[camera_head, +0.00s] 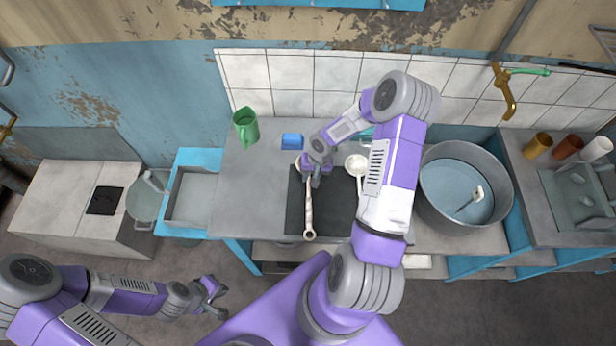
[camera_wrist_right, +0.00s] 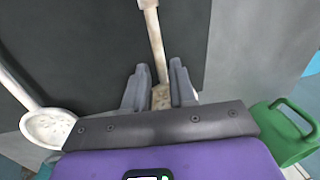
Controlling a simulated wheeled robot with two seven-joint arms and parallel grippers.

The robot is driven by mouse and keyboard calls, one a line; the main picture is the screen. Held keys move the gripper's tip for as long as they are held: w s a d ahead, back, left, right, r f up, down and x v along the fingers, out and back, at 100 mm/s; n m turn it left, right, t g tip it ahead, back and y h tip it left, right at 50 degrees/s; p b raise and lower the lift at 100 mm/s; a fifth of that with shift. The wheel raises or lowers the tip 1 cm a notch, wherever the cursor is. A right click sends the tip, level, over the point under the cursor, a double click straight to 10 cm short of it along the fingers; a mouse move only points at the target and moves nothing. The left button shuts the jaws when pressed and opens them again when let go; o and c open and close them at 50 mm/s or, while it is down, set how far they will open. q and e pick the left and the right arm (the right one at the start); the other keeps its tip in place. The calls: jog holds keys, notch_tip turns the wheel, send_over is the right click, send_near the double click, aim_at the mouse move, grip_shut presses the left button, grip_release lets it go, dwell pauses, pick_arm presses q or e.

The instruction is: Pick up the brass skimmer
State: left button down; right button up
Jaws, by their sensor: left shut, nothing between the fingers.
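A long-handled tan utensil that looks like the brass skimmer (camera_head: 309,215) lies on the dark mat (camera_head: 335,215), its handle end toward me. Its far end is mostly hidden by my right gripper (camera_head: 315,182). In the right wrist view the skimmer (camera_wrist_right: 154,36) runs between the fingers of my right gripper (camera_wrist_right: 159,82), which are open with a gap on each side of the handle. A pale ladle-like utensil (camera_head: 356,162) lies to the right; its speckled bowl also shows in the right wrist view (camera_wrist_right: 48,127). My left gripper (camera_head: 220,292) is shut and empty, low at the left.
A large metal basin (camera_head: 435,205) is to the right, with several cups beyond. The grey counter (camera_head: 240,190) left of the mat is clear. My right arm covers the mat's right side.

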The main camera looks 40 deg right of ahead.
jog(key=shift+w+a+f, duration=0.1)
jog(key=shift+w+f, duration=0.05)
jog(key=shift+f, duration=0.3)
jog(key=shift+w+a+f, duration=0.1)
jog(key=shift+f, duration=0.35)
jog(key=shift+c, duration=0.3)
grip_shut()
jog(key=shift+r, duration=0.1)
